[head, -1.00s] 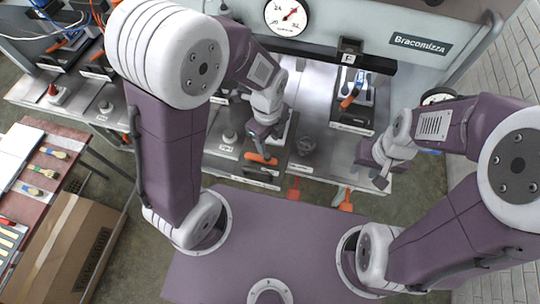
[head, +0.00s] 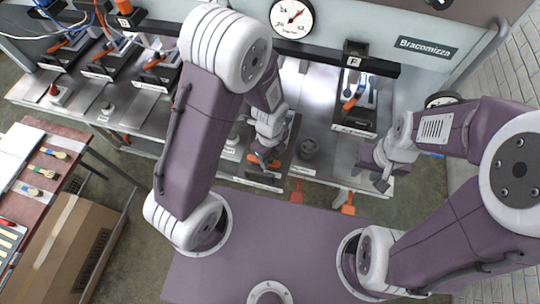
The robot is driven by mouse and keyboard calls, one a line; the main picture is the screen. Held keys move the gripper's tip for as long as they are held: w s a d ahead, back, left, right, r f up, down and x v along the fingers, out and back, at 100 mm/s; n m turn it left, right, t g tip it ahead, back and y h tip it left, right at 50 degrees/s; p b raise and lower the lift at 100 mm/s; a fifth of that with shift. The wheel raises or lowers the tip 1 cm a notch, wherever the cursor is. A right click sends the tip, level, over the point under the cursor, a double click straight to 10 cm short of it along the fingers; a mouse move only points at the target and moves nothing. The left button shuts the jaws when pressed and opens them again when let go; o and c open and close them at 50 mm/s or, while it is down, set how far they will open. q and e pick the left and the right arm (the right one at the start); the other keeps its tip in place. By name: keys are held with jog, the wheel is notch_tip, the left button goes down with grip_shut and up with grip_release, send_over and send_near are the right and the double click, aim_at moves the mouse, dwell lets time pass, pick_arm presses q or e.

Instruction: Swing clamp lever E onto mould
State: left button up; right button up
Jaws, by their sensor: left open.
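My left gripper (head: 264,157) is open at the front end of the clamp station left of the one marked F. An orange lever handle (head: 274,164) shows right at its fingers; I cannot tell whether they touch it. I take this as clamp lever E, but its letter is hidden by my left arm. The station's dark base (head: 262,180) shows below the gripper; its mould and most of the clamp are hidden. My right gripper (head: 374,170) looks open and empty, right of the station marked F and apart from it.
Station F (head: 355,118) has its own orange-handled clamp (head: 350,102). Several similar clamp stations (head: 110,62) stand at the left. A gauge (head: 291,17) is on the back panel. A cardboard box (head: 70,240) stands at lower left.

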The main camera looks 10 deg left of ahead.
pick_arm(q)
grip_shut()
dwell(1.3)
